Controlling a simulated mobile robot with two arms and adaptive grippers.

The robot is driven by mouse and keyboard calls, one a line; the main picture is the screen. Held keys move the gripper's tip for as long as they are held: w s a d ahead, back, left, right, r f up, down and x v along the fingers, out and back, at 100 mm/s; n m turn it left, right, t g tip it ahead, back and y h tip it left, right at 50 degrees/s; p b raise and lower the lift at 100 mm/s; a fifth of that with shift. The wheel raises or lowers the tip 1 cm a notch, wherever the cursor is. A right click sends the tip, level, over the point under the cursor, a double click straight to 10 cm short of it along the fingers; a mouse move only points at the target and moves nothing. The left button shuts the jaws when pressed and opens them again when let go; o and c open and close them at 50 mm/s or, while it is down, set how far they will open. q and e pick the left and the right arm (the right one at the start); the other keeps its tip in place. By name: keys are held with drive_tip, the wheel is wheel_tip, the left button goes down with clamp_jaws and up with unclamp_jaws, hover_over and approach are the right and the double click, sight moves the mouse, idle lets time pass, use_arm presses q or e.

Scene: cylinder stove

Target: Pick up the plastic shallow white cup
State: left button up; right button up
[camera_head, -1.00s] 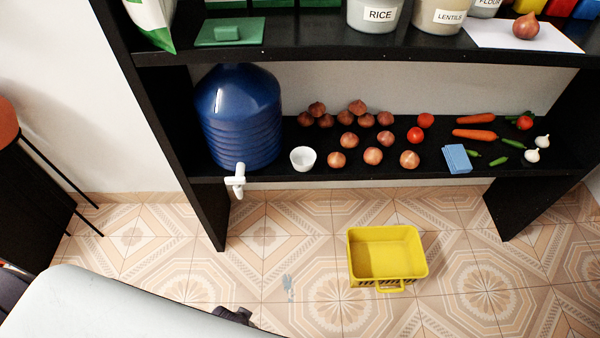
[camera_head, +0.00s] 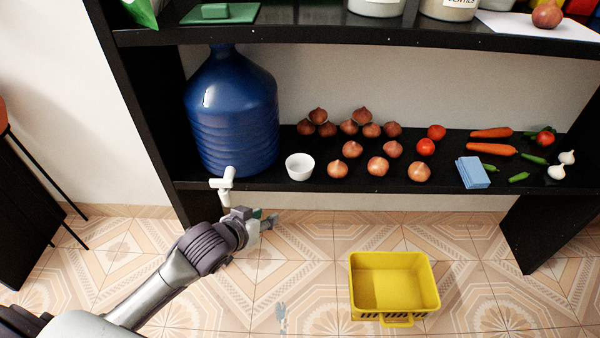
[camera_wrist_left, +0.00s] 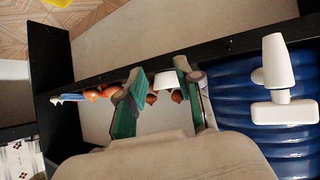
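The small white cup (camera_head: 300,166) stands upright on the black lower shelf, near its front edge and right of the blue water jug. My left gripper (camera_head: 268,221) is in front of and below the shelf edge, lower and to the left of the cup, apart from it. In the left wrist view the two green-padded fingers (camera_wrist_left: 159,72) are spread with nothing gripped. The cup (camera_wrist_left: 165,77) shows between them, farther off. My right gripper is in neither view.
The blue jug (camera_head: 232,115) has a white tap (camera_head: 224,184) that juts over the shelf edge, close to my left gripper. Several onions (camera_head: 378,166) sit right of the cup. A yellow crate (camera_head: 432,285) stands on the floor. The upper shelf (camera_head: 340,38) is overhead.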

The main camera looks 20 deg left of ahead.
use_arm(q)
drive_tip(key=w+a+r+t, duration=0.2)
drive_tip(key=w+a+r, duration=0.1)
drive_tip(key=w+r, duration=0.3)
drive_tip(key=h+b, duration=0.1)
drive_tip(key=b, duration=0.1)
approach(287, 160)
drive_tip(key=w+d+f, duration=0.1)
drive_tip(key=w, duration=0.1)
drive_tip(key=shift+w+d+f+n+t, duration=0.15)
drive_tip(key=shift+w+f+n+t, duration=0.15)
drive_tip(key=shift+w+f+n, duration=0.25)
drive_tip(key=shift+w+f, duration=0.1)
drive_tip(key=shift+w, duration=0.45)
drive_tip(key=b+x, duration=0.2)
drive_tip(key=x, duration=0.2)
drive_tip(key=shift+w+f, duration=0.15)
drive_tip(key=shift+w, duration=0.25)
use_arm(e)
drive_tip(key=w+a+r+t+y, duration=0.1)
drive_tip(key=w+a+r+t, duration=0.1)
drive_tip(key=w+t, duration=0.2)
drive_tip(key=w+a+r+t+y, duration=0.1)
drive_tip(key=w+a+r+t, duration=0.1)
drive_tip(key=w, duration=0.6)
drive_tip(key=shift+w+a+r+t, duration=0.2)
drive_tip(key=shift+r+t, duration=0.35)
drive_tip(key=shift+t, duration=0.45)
use_arm(q)
clamp_jaws()
